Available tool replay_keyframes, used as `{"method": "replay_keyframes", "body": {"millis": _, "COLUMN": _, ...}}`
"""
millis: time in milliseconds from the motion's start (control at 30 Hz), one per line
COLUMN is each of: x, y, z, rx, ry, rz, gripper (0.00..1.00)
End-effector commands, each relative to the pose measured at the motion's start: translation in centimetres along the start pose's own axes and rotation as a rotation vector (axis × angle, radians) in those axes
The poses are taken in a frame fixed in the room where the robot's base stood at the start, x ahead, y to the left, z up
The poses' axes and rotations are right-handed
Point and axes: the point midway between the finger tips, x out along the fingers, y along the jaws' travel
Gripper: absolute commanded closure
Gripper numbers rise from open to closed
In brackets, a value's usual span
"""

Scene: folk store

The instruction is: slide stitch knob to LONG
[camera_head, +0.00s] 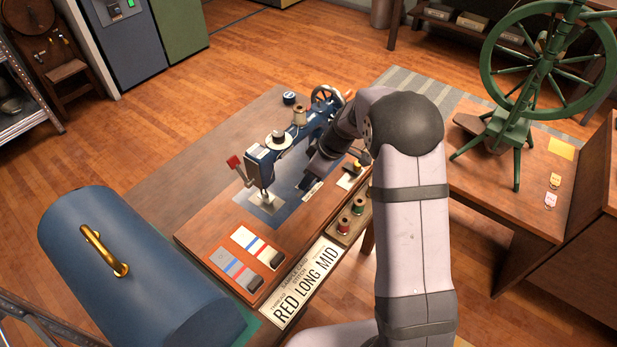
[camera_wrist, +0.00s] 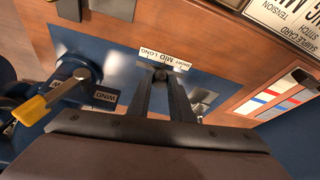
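The blue sewing machine (camera_head: 283,143) stands on a wooden table. In the wrist view a white stitch label (camera_wrist: 164,59) lies on its blue bed, upside down, with LONG at the left, MID in the middle and SHORT at the right. The small dark stitch knob (camera_wrist: 160,74) is just below the label, around MID to LONG; its exact setting is unclear. My gripper (camera_wrist: 161,82) has its two fingertips close at the knob. I cannot tell whether they press on it. In the head view my arm's end (camera_head: 325,163) is low over the machine bed and the fingers are hard to see.
A sample card (camera_head: 307,283) reading RED LONG MID lies at the table's front edge. Thread spools (camera_head: 350,216) sit in a wooden holder nearby. Left of my fingers, a yellow-tipped lever (camera_wrist: 38,105) stands by the WIND label (camera_wrist: 104,96). A blue cover (camera_head: 140,270) stands at the left.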

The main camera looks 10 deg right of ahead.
Motion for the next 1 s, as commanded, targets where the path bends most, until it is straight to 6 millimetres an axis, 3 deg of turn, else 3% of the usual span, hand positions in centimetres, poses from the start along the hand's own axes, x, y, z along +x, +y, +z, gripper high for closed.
{"method": "replay_keyframes", "body": {"millis": 167, "x": 0.1, "y": 0.4, "z": 0.1, "rx": 0.001, "ry": 0.001, "rz": 0.001, "gripper": 1.00}}
{"method": "replay_keyframes", "body": {"millis": 400, "x": -0.1, "y": 2.9, "z": 0.5, "rx": 0.002, "ry": 0.002, "rz": 0.003, "gripper": 1.00}}
{"method": "replay_keyframes", "body": {"millis": 733, "x": -0.4, "y": 3.4, "z": 0.6, "rx": 0.001, "ry": 0.001, "rz": 0.008, "gripper": 1.00}}
{"method": "replay_keyframes", "body": {"millis": 767, "x": -0.4, "y": 3.5, "z": 0.6, "rx": 0.001, "ry": 0.001, "rz": 0.009, "gripper": 0.78}}
{"method": "replay_keyframes", "body": {"millis": 833, "x": -0.4, "y": 3.4, "z": 0.6, "rx": 0.001, "ry": 0.001, "rz": 0.008, "gripper": 0.62}}
{"method": "replay_keyframes", "body": {"millis": 1000, "x": -0.3, "y": 3.3, "z": 0.6, "rx": 0.001, "ry": 0.000, "rz": 0.004, "gripper": 0.62}}
